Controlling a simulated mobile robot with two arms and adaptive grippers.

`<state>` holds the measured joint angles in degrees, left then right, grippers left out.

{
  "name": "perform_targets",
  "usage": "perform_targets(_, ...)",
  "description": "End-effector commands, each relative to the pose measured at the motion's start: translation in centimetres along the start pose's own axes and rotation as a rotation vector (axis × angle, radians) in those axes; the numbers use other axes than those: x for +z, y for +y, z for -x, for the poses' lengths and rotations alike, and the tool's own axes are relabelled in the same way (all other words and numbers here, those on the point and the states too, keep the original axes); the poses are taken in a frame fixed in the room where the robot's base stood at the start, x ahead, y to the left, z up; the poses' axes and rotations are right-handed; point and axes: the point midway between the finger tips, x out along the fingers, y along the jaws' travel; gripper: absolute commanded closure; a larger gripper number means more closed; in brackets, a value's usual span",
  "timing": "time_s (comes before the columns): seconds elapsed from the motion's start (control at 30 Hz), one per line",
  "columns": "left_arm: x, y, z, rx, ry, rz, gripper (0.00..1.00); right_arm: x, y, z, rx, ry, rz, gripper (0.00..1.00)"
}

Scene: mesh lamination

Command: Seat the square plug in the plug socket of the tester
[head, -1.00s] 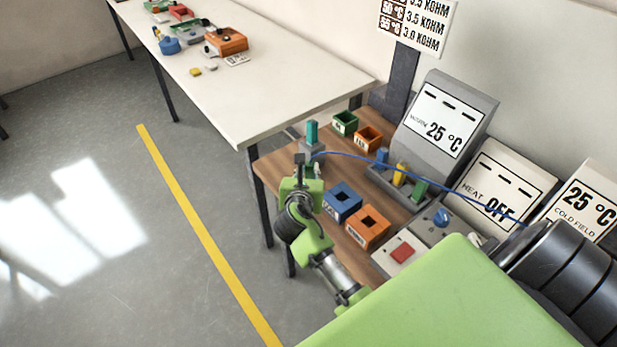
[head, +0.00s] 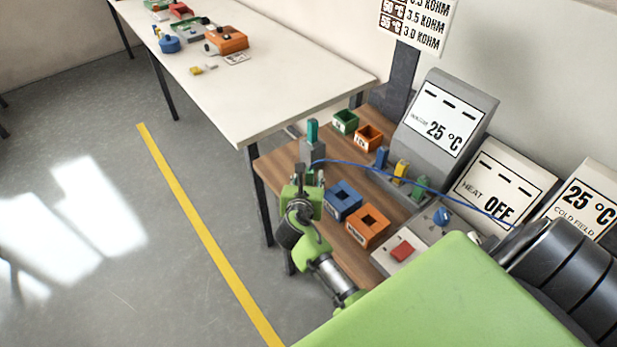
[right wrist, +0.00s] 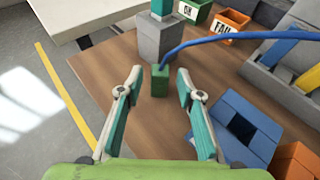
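A small green square block (right wrist: 160,82), which looks like the plug, stands at the front face of a grey block (right wrist: 165,42) with a teal piece on top. A blue cable (right wrist: 225,40) runs from it to the right. My right gripper (right wrist: 159,76) is open, with one finger on each side of the green block and gaps between. Whether the green block is fully seated in the grey block cannot be told. In the head view the right gripper (head: 309,177) is low in front of the grey block (head: 313,152). My left gripper is not in view.
Blue (head: 343,200) and orange (head: 367,227) bins stand right of the gripper. Green (head: 345,121) and orange (head: 368,137) bins stand behind. A grey display unit (head: 446,122) has blue, yellow and green pieces before it. Bare wood (right wrist: 110,75) lies left of the gripper.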

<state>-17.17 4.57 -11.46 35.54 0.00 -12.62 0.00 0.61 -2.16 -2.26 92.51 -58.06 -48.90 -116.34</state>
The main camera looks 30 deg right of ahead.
Motion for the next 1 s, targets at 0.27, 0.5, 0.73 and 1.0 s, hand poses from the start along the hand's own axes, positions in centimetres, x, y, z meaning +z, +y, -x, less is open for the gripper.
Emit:
perform_targets(0.27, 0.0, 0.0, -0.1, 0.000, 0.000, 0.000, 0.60, 0.1, 0.1, 2.6, 0.002, 0.001, -0.001, 0.66)
perform_targets(0.5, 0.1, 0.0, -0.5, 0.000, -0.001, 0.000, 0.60, 0.0, 0.0, 7.9, 0.002, 0.001, -0.001, 0.66)
perform_targets(0.73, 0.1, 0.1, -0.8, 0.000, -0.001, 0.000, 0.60, 0.1, 0.0, 11.3, 0.001, 0.000, 0.000, 0.66)
perform_targets(1.0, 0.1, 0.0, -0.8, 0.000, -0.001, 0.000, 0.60, 0.2, 0.0, 12.1, -0.001, 0.000, 0.000, 0.66)
